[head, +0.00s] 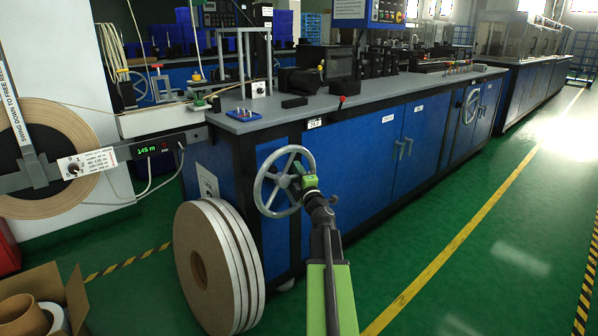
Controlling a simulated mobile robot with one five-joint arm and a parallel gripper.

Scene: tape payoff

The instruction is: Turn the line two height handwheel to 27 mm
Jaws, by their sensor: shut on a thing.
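A grey spoked handwheel (264,199) stands on the end of the blue machine bench at the centre of the head view. My gripper (308,184), green and black, is at the right part of this wheel and is shut on it. The jaws cover what they grip, so I cannot tell whether it is the rim or a knob. A small white label (314,123) sits on the bench edge above the wheel; its text is too small to read. No millimetre height reading is legible.
A second handwheel (470,107) is farther along the bench front. Large tape rolls (200,268) lean upright on the floor left of the gripped wheel. An open cardboard box (75,295) is at lower left. A green display (150,150) reads 145 m. Green floor is clear at right.

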